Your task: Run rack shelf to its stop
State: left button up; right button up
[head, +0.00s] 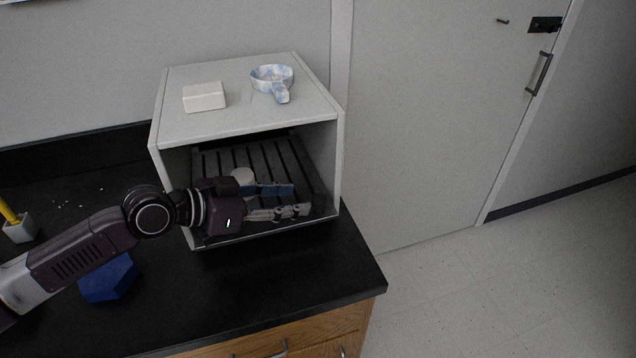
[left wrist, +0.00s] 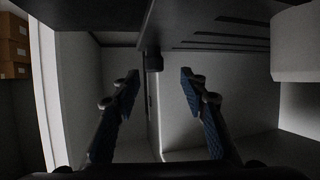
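The rack shelf (head: 285,158) is a dark slatted panel inside a light grey open-front box (head: 240,122) on the counter. In the left wrist view the rack shelf (left wrist: 225,25) spans the top, with a dark edge and a small dark stub (left wrist: 153,62) hanging from it. My left gripper (head: 300,201) reaches into the box opening and covers part of the shelf. Its two blue-padded fingers are apart, with nothing held between them; they also show in the left wrist view (left wrist: 157,82). I cannot tell whether a finger touches the shelf. My right gripper is out of view.
A white round item (head: 243,176) is on the shelf behind my gripper. A white block (head: 204,97) and a blue-and-white pan (head: 272,78) sit on the box top. A blue block (head: 108,278) and a small pot (head: 18,228) stand on the black counter (head: 215,305).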

aim_at(313, 199)
pick_arm(q)
jog(key=shift+s+d+r, duration=0.1)
jog(key=shift+d+r, duration=0.05)
jog(key=shift+d, duration=0.25)
jog(key=shift+w+d+f+p, duration=0.15)
jog(key=shift+d+p, duration=0.15)
jog(key=shift+d, duration=0.25)
jog(key=shift+w+d+f+p, duration=0.1)
jog(key=shift+d+p, duration=0.2)
jog(key=shift+d, duration=0.25)
jog(key=x, duration=0.4)
jog(key=shift+w+a+f+p, duration=0.15)
jog(key=shift+w+f+p, duration=0.1)
jog(key=shift+p, duration=0.15)
jog(key=shift+s, duration=0.1)
jog(key=shift+c, duration=0.3)
